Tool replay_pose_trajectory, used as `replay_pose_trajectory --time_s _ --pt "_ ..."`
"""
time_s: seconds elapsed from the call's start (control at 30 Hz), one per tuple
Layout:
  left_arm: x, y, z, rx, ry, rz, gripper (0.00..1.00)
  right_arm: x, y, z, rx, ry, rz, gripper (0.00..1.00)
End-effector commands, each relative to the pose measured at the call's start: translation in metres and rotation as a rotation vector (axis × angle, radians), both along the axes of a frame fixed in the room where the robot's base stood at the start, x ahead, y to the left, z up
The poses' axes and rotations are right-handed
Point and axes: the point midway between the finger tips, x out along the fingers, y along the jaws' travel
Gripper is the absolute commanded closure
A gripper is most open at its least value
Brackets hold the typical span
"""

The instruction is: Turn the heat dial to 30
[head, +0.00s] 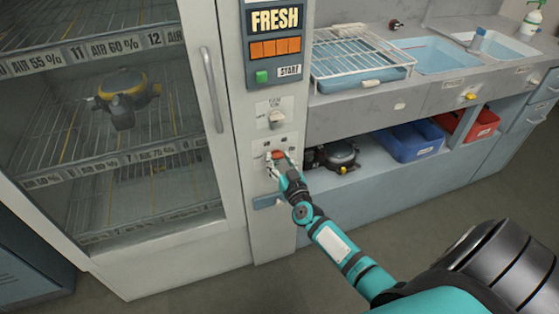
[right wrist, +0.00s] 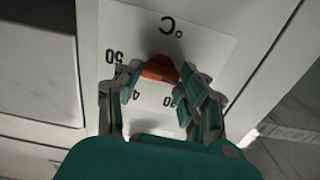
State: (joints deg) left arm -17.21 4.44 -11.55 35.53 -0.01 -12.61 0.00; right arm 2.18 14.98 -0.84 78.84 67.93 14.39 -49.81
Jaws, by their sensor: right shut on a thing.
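The heat dial is an orange-red knob (head: 277,155) on a white plate low on the cabinet's control column. In the right wrist view the knob (right wrist: 159,68) sits on the plate (right wrist: 185,38), which is marked °C with 50, 40 and a partly covered number ending in 0. My right gripper (head: 279,159) is at the dial, and its fingers close on the knob from both sides in the right wrist view (right wrist: 158,80). The fingers hide part of the scale, and I cannot tell which number the knob points to. My left gripper is not in view.
Above the dial are a fan switch (head: 276,118), a green START button (head: 262,76) and a FRESH panel (head: 275,20). The glass cabinet door has a long handle (head: 211,88). A sink counter (head: 375,122) stands to the right, with a blue bin (head: 410,146) and a red bin (head: 478,126) below.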

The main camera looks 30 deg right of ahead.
Motion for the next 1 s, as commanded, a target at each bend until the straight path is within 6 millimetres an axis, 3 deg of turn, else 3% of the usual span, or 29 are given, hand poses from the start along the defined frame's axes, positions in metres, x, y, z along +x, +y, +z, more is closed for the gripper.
replay_pose_trajectory --time_s 1.0 --pt "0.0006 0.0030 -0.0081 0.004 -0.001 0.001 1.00 -0.0004 -0.0006 -0.0017 0.797 -0.190 0.000 0.92"
